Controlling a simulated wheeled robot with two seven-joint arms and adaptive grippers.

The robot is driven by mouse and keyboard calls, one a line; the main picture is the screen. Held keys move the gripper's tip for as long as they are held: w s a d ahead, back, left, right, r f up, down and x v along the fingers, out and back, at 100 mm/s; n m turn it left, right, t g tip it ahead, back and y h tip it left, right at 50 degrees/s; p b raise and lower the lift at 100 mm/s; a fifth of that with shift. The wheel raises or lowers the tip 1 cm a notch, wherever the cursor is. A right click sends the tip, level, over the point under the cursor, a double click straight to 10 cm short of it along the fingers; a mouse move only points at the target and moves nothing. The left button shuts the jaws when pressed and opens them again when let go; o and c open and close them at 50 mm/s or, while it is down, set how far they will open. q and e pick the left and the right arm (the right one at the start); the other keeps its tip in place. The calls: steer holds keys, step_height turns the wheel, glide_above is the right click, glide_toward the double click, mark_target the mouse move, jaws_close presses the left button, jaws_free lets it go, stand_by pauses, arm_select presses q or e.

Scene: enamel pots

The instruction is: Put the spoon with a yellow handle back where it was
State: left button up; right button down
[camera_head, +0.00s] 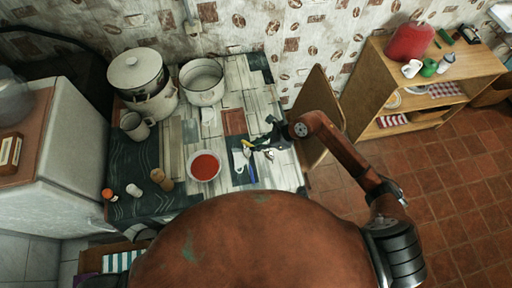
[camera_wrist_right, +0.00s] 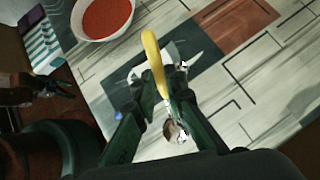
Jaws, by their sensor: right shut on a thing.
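The spoon with a yellow handle (camera_wrist_right: 154,62) is in my right gripper (camera_wrist_right: 158,92). In the right wrist view its yellow handle points up, past the fingertips. Its metal bowl end hangs down between the green fingers and is partly hidden. In the head view my right gripper (camera_head: 268,141) is over the right part of the table, to the right of the bowl of red soup (camera_head: 205,167). The spoon is too small there to make out well. The soup bowl also shows in the right wrist view (camera_wrist_right: 103,17).
A white pot (camera_head: 203,82), a stack of lidded pots (camera_head: 137,70) and a mug (camera_head: 134,126) stand at the table's back and left. Small shakers (camera_head: 160,178) stand at the front left. A wooden chair back (camera_head: 318,110) borders the right side.

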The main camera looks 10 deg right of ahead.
steer(key=shift+w+a+f, duration=0.1)
steer(key=shift+w+f, duration=0.1)
steer(key=shift+f, duration=0.05)
step_height(320, 180, down, 2)
steer(key=shift+w+f, duration=0.1)
steer(key=shift+w, duration=0.05)
steer(key=shift+f, duration=0.6)
steer(key=shift+f, duration=0.2)
steer(key=c, duration=2)
jaws_free()
steer(key=shift+r, duration=0.1)
